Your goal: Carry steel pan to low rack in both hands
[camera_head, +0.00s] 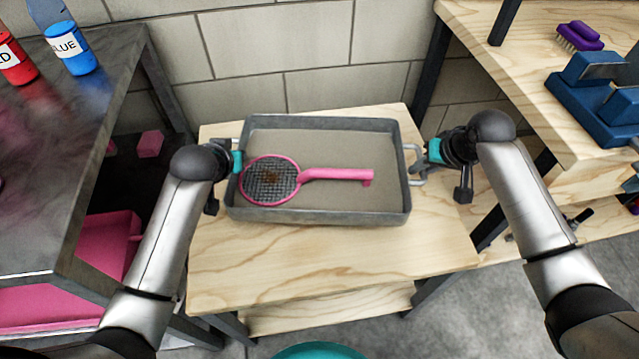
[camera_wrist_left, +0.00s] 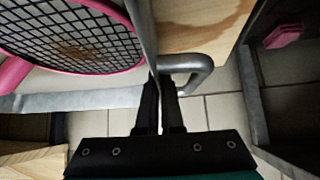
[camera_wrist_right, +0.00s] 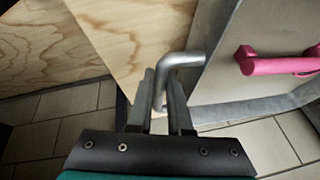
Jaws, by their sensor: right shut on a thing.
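The steel pan (camera_head: 322,218) is a grey rectangular tray with a loop handle at each short end. It lies level on, or just above, the wooden top of a small stand; I cannot tell which. A pink round mesh strainer (camera_head: 270,181) lies inside it. My right gripper (camera_head: 432,152) is at the right handle (camera_head: 413,165); in the right wrist view its fingers (camera_wrist_right: 163,100) close around the handle bar (camera_wrist_right: 180,60). My left gripper (camera_head: 236,162) is at the left end; its fingers (camera_wrist_left: 160,105) are close together beside the pan's rim and left handle (camera_wrist_left: 200,70). Their grip is unclear.
The wooden stand (camera_head: 330,270) has a lower shelf (camera_head: 330,310). A dark metal table (camera_head: 60,150) at left holds red (camera_head: 15,62) and blue (camera_head: 70,50) bottles. A wooden bench at right holds a purple brush (camera_head: 580,36) and blue block (camera_head: 600,95). Grey floor shows in front.

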